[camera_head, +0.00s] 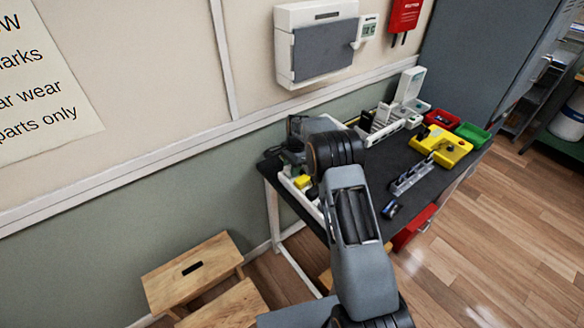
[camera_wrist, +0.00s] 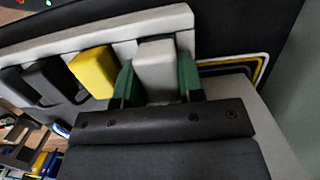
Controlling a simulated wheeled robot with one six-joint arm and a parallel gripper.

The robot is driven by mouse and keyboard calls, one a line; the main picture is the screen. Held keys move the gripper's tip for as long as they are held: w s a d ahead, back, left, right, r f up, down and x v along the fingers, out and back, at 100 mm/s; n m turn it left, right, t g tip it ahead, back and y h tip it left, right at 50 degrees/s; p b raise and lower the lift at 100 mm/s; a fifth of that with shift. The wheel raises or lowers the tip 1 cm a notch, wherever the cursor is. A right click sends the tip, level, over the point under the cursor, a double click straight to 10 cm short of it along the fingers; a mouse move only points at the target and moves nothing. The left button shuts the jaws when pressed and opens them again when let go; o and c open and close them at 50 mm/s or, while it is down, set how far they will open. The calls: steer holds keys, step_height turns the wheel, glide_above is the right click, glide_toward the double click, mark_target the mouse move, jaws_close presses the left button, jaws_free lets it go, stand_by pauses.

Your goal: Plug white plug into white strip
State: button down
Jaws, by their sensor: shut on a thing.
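The white plug (camera_wrist: 157,70) sits between the green fingers of my gripper (camera_wrist: 157,82) in the wrist view, with a finger against each side. The gripper is shut on it. Its far end meets the white strip (camera_wrist: 172,21); I cannot tell how deep it sits. To its left along the strip are a yellow plug (camera_wrist: 95,72) and dark plugs (camera_wrist: 50,78). In the head view the strip (camera_head: 312,208) lies at the table's left end, with the yellow plug (camera_head: 302,181) showing. My arm hides the white plug and the fingertips there.
Dark, yellow and white cords (camera_wrist: 235,63) run right of the strip. The dark table (camera_head: 375,185) also carries a yellow box (camera_head: 440,146), a red bin (camera_head: 438,119), a green bin (camera_head: 472,134) and a grey rack (camera_head: 412,176). The wall is close behind.

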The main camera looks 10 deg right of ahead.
steer(key=shift+s+f+b, duration=0.1)
steer(key=shift+f+b, duration=0.25)
steer(key=shift+f, duration=0.25)
